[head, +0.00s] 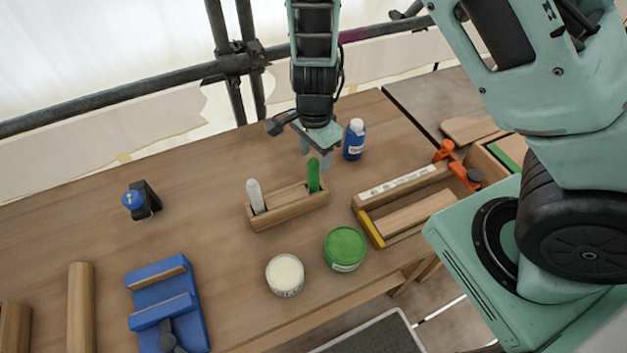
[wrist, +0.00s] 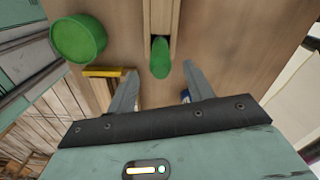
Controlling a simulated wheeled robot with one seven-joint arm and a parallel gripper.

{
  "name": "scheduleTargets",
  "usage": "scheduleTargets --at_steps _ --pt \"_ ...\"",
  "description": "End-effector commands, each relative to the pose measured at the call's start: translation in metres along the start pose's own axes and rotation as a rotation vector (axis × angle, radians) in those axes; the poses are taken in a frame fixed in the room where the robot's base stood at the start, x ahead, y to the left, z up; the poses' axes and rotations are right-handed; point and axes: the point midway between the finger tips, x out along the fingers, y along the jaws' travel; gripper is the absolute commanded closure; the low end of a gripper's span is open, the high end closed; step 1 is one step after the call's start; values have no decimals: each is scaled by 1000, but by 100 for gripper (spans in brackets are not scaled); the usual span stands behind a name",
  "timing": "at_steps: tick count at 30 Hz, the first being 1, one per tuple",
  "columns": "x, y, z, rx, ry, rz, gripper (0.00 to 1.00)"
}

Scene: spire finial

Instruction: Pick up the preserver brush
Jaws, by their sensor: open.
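A brush with a green handle (head: 313,175) stands upright at the right end of a wooden holder (head: 290,212). A brush with a white handle (head: 255,196) stands at the holder's left end. No label shows which is the preserver brush. My gripper (head: 317,161) is open and empty, pointing down at the green handle and just behind or above it. In the wrist view, the green handle (wrist: 160,60) lies between the spread fingers (wrist: 160,68), apart from both. The bristles are hidden in the holder.
A blue bottle (head: 354,140) stands close to the right of my gripper. A green tin (head: 345,249) and a cream tin (head: 285,275) stand in front of the holder. The table left of the holder has free room.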

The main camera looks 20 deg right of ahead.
Motion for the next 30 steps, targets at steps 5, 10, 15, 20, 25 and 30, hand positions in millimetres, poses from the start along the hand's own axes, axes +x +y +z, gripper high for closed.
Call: scheduleTargets --at_steps 5,10,15,20,25,30 --pt "12 0 0 0 0 0 48" --pt "31 0 1 2 -1 4 48" --pt "55 -1 2 2 -2 1 48" --pt "64 -1 3 0 -2 -1 48" --pt "64 -2 3 -1 -1 -2 48" --pt "63 -1 3 -1 -1 -2 90"
